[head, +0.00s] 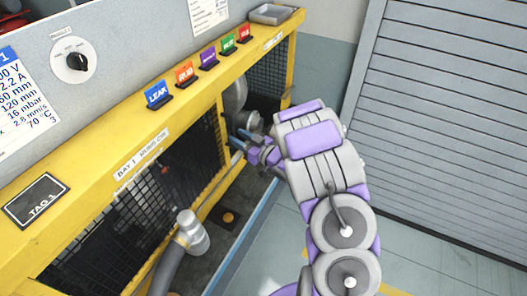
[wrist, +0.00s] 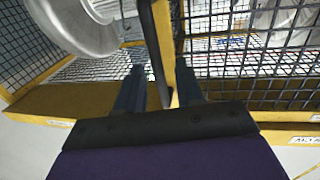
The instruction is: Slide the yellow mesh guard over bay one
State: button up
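The yellow-framed mesh guard (head: 185,165) stands along the bench front by the BAY 1 label (head: 140,155). Its mesh is dark in the head view and its yellow upright edge is at the right end. My gripper (head: 236,143) is at that upright, low in front of the bench. In the wrist view, my gripper (wrist: 158,85) has its two dark fingers on either side of a yellow upright bar (wrist: 161,35). The fingers are apart with the bar between them. I cannot tell whether both press on it. Mesh shows on both sides of the bar.
A grey blower housing (head: 235,95) sits behind the opening right of the upright. A grey hose with a pale end (head: 191,232) stands in front of the mesh. A shuttered wall (head: 440,120) is at right.

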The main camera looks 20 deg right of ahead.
jog(key=v, duration=1.3)
jog(key=shift+s, duration=0.35)
jog(key=w+d+g+h+b, duration=0.2)
jog(key=w+d+g+h, duration=0.1)
jog(key=d+h, duration=0.45)
jog(key=s+r+m+g+h+b, duration=0.1)
jog(key=s+r+m+g+h, duration=0.3)
jog(key=s+h, duration=0.2)
jog(key=s+a+g+y+b, duration=0.1)
jog(key=s+a+g, duration=0.4)
jog(key=s+a, duration=0.5)
jog(key=s+a+m+g+y+b, duration=0.1)
jog(key=s+a+g+y, duration=0.3)
jog(key=s+a, duration=0.7)
jog(key=s+g+b, duration=0.1)
jog(key=s, duration=0.9)
jog(key=shift+r+g, duration=0.3)
jog(key=shift+g, duration=0.1)
jog(key=shift+w, duration=0.1)
